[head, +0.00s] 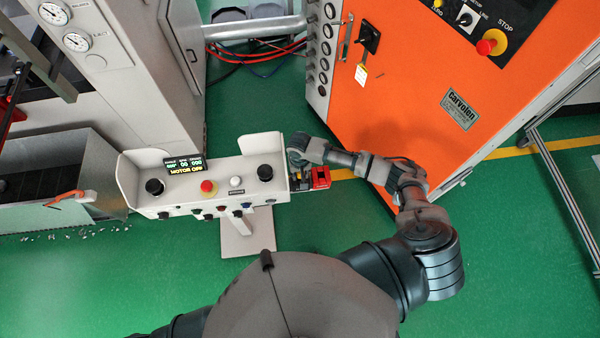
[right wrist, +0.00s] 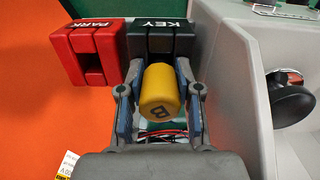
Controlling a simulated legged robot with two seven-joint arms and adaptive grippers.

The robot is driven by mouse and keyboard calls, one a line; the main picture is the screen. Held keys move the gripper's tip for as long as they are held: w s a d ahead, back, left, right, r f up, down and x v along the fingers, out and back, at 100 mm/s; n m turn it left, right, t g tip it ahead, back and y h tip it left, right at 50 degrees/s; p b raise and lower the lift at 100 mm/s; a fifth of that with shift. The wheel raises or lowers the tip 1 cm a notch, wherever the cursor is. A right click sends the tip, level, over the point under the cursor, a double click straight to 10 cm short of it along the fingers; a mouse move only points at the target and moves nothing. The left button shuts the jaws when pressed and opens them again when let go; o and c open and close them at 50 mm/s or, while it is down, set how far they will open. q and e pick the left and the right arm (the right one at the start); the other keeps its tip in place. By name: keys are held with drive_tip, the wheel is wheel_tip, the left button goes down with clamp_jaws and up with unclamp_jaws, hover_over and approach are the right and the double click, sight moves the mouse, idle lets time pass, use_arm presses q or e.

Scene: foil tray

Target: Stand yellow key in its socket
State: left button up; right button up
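The yellow key (right wrist: 160,92), a rounded block with a dark letter on its end, sits between the two fingers of my right gripper (right wrist: 160,95) in the right wrist view. The fingers lie close along both its sides and look shut on it. The black socket marked KEY (right wrist: 161,40) is just beyond the key, which overlaps its near edge. Whether the key's far end is inside the socket is hidden. In the head view my right gripper (head: 299,158) is at the right end of the control console; the key cannot be made out there. My left gripper is out of view.
A red holder marked PARK (right wrist: 95,55), with an empty-looking slot, is beside the black socket; it also shows in the head view (head: 321,177). The pale console (head: 225,178) has knobs and a red button. An orange cabinet (head: 400,90) stands close on the right.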

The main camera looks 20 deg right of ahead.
drive_tip(key=o, duration=0.4)
drive_tip(key=shift+o, duration=0.2)
wheel_tip(320, 180, up, 12)
drive_tip(key=shift+f, duration=0.1)
idle(0.6)
